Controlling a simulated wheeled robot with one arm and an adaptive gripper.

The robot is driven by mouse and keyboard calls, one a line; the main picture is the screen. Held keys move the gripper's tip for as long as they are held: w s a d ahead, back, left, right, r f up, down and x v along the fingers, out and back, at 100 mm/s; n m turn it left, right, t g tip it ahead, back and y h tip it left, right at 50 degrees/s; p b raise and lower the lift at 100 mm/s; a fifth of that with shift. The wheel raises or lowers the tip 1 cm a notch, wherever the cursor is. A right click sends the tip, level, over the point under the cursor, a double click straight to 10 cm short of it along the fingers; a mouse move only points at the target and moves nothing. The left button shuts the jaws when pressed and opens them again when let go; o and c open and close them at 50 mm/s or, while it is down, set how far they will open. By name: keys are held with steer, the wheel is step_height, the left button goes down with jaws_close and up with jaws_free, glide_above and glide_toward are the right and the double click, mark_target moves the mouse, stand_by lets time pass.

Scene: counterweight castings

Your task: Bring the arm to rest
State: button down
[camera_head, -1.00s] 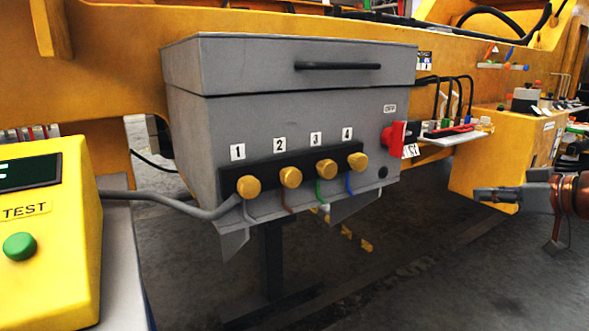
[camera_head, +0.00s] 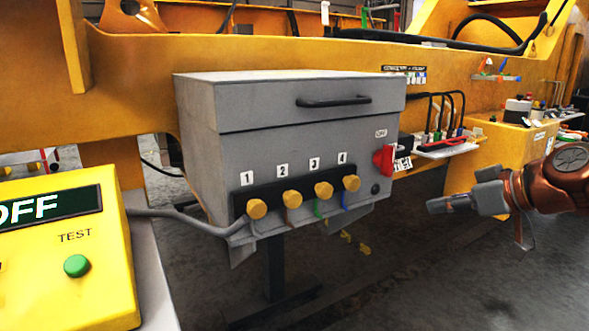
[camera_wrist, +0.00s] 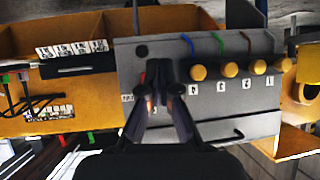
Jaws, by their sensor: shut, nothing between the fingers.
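My gripper (camera_head: 448,204) is at the right side of the head view, pointing left, with the copper-coloured arm behind it. It is shut and holds nothing. It is in the air, apart from the grey box (camera_head: 270,150) in that view. In the wrist view my gripper (camera_wrist: 160,72) points at the grey box, which appears upside down; the fingers cover part of the box around its red switch. The red switch (camera_head: 383,160) is plain in the head view, on the box's right side.
The box has several yellow knobs (camera_head: 292,199) and a black handle (camera_head: 335,101). A yellow tester (camera_head: 65,255) reading OFF stands at front left, its cable running to the box. A small shelf with leads (camera_head: 445,148) is right of the box. The floor below my gripper looks clear.

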steer(key=s+a+r+g+h+p, duration=0.1)
steer(key=s+a+r+g+p, duration=0.15)
steer(key=s+a+p, duration=0.4)
steer(key=s+a+r+g+h+p, duration=0.2)
steer(key=s+a+g+p, duration=0.1)
steer(key=s+a+p, duration=0.3)
steer(key=s+d+m+g+h+p, duration=0.2)
steer(key=s+m+p, duration=0.1)
steer(key=s+p, duration=0.5)
steer(key=s+d+r+m+g+h+p, duration=0.1)
steer(key=s+m+g+h+p, duration=0.1)
steer(key=s+p, duration=0.7)
steer(key=shift+s+d+m+g, duration=0.35)
steer(key=shift+s+m+g, duration=0.4)
steer(key=shift+m, duration=0.25)
